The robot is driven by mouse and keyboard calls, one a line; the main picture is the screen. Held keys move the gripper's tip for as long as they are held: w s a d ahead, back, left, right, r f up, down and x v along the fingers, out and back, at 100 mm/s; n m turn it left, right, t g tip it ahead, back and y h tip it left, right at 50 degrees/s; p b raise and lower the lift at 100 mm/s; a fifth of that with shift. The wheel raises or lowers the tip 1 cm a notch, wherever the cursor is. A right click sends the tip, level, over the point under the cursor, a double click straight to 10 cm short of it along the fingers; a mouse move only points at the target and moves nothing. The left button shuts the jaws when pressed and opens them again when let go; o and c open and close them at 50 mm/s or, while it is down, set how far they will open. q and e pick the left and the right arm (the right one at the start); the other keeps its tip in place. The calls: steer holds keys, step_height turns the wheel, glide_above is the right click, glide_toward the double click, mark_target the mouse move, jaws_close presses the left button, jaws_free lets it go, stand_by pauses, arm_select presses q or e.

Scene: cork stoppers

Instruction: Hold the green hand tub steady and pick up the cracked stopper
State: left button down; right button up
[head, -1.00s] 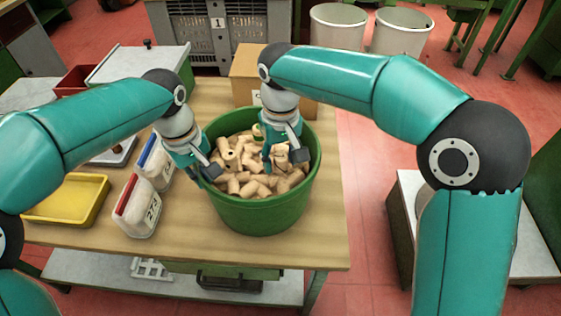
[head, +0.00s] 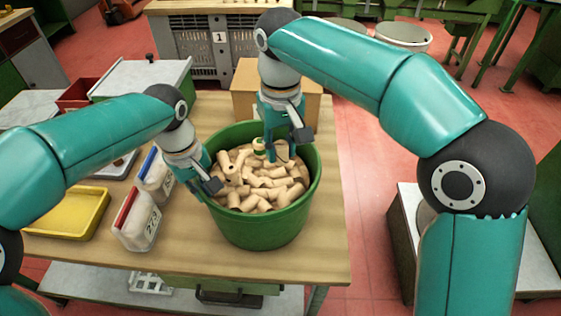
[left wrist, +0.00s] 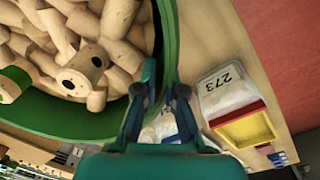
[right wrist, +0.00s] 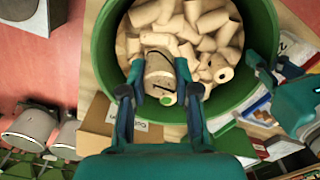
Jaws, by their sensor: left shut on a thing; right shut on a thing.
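The green tub (head: 262,232) stands on the bench, filled with pale cork stoppers (head: 262,190). My left gripper (head: 208,183) is shut on the tub's left rim; the left wrist view shows its fingers at the green wall (left wrist: 166,50). My right gripper (head: 285,143) is shut on a pale stopper (right wrist: 160,70) at the tub's far side, just above the other stoppers. A dark line on it shows in the right wrist view. A green patch (right wrist: 166,99) shows at its lower end; whether it belongs to this stopper is unclear.
A cardboard box (head: 246,78) stands right behind the tub. Two labelled containers, one red-edged (head: 137,225) and one blue-edged (head: 155,175), and a yellow tray (head: 68,212) lie to the left. The bench right of the tub is clear.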

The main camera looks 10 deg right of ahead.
steer(key=shift+r, duration=1.2)
arm_select(q)
steer(key=c, duration=1.2)
jaws_free()
steer(key=shift+r, duration=0.1)
step_height(320, 180, up, 12)
steer(key=shift+s+a, duration=0.2)
steer(key=shift+a, duration=0.15)
